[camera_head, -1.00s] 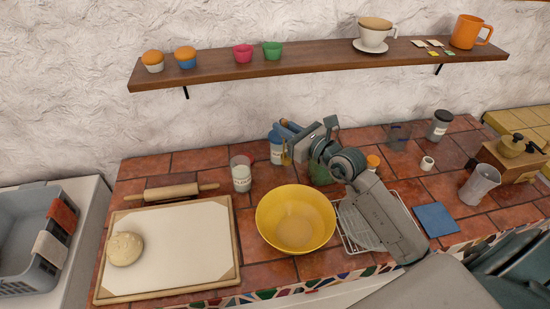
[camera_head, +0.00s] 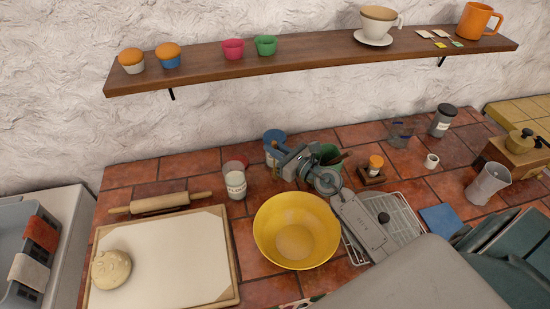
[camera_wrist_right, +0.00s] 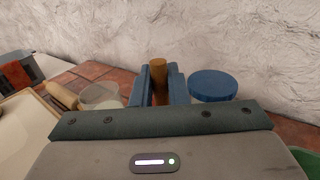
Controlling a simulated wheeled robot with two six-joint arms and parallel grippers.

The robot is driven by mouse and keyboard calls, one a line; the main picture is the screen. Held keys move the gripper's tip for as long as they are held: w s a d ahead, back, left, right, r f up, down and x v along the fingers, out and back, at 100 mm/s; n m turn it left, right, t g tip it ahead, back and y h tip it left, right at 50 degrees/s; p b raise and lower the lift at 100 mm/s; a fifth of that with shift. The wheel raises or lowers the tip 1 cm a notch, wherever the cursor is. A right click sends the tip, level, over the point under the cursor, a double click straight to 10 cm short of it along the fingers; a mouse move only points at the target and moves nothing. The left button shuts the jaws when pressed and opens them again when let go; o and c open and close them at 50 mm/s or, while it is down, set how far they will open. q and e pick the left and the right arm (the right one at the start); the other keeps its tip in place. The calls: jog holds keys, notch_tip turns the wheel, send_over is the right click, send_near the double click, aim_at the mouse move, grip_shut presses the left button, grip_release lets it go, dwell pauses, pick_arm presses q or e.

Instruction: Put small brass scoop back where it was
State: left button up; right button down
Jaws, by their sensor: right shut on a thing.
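My right gripper (camera_head: 281,152) is just in front of the blue-lidded canister (camera_head: 274,136) at the back of the counter. In the right wrist view my right gripper (camera_wrist_right: 160,88) is shut on a brass-coloured upright piece (camera_wrist_right: 158,70), which looks like the handle of the small brass scoop. The rest of the scoop is hidden by the jaws and wrist. The canister's blue lid (camera_wrist_right: 213,86) is close on the right there, and the glass jar (camera_wrist_right: 100,96) is on the left. My left gripper is not in view.
A yellow bowl (camera_head: 296,232) stands in front of the gripper. The glass jar (camera_head: 235,181) is left of it. A wire rack (camera_head: 402,222) lies under my forearm. A shelf (camera_head: 310,55) hangs above.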

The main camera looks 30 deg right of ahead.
notch_tip(320, 180, down, 2)
jog(key=shift+b, duration=0.3)
jog(key=shift+s+f, duration=0.1)
jog(key=shift+f, duration=0.35)
jog(key=shift+f+b, duration=0.2)
jog(key=shift+b, duration=0.15)
jog(key=c, duration=1.4)
grip_release()
jog(key=shift+r, duration=0.1)
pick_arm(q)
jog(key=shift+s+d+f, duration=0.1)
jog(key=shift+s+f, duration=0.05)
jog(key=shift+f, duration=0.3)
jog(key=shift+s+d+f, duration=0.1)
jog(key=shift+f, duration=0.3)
